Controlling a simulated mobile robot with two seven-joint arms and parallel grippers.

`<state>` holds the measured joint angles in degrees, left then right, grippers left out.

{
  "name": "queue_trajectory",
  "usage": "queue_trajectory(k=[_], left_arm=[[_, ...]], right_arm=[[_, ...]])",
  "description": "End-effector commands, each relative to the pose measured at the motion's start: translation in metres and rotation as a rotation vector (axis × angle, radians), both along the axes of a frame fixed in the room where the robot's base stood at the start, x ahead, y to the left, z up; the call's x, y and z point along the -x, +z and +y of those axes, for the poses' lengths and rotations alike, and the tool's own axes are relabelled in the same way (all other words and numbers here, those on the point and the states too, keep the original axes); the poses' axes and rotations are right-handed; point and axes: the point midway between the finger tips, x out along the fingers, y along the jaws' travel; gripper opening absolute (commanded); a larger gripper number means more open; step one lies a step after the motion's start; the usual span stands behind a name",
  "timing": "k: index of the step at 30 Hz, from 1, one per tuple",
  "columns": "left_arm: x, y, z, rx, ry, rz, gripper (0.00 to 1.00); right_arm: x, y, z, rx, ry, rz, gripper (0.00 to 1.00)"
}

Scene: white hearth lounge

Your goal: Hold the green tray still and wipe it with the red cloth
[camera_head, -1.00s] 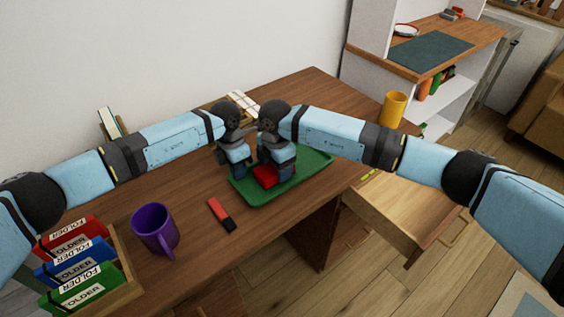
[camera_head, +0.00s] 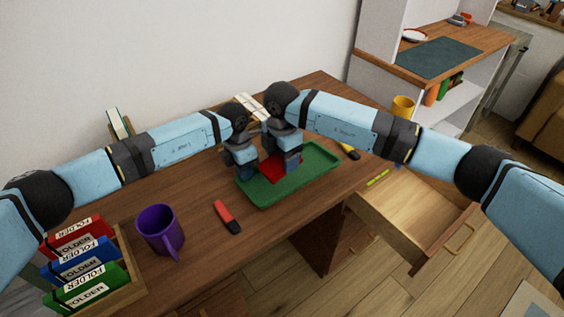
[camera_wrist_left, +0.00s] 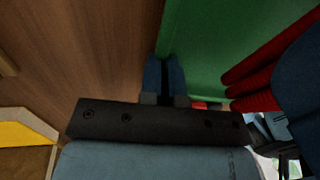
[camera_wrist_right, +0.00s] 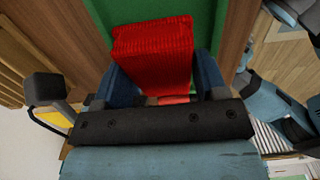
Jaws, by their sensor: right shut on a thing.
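The green tray (camera_head: 318,172) lies on the wooden desk and also shows in the left wrist view (camera_wrist_left: 200,45). My left gripper (camera_head: 245,172) is at the tray's left edge. In the left wrist view its fingers (camera_wrist_left: 166,72) are nearly together across the rim. The red cloth (camera_head: 270,170) is over the tray's left-middle part. My right gripper (camera_head: 283,163) is shut on it, pointing down. In the right wrist view the ribbed cloth (camera_wrist_right: 153,50) stands out between the fingers. Whether its underside touches the tray is hidden.
A folder rack (camera_head: 125,275) stands at front left. A yellow-black item (camera_head: 349,151) lies beyond the tray's right side. An open drawer (camera_head: 415,215) juts out at right.

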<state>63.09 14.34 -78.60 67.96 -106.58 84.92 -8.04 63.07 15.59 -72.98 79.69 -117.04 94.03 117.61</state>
Motion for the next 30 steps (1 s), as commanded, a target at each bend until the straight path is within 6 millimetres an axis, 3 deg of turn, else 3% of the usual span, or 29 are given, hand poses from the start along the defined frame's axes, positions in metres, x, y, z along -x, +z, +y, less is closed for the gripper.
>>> queue_trajectory(k=[1,8,9,12,23,30], left_arm=[[0.001,-0.006,0.004,-0.009,0.003,0.005,0.00],[0.002,-0.008,0.005,-0.013,0.004,0.008,0.00],[0.002,-0.008,0.005,-0.013,0.004,0.008,0.13],[0.002,-0.008,0.005,-0.013,0.004,0.009,0.33],[0.002,-0.002,0.005,-0.013,0.002,0.008,0.33],[-0.006,0.043,0.007,-0.009,0.002,0.002,0.33]], right_arm=[[-0.002,0.009,0.001,-0.007,0.001,-0.008,0.28],[-0.003,0.012,0.001,-0.009,0.000,-0.009,0.28],[-0.003,0.012,0.001,-0.009,0.000,-0.009,0.28],[-0.003,0.013,0.001,-0.010,0.000,-0.010,0.28],[-0.004,0.013,0.001,-0.011,-0.002,-0.012,0.27],[-0.002,0.010,0.001,-0.007,-0.001,-0.008,0.27]])
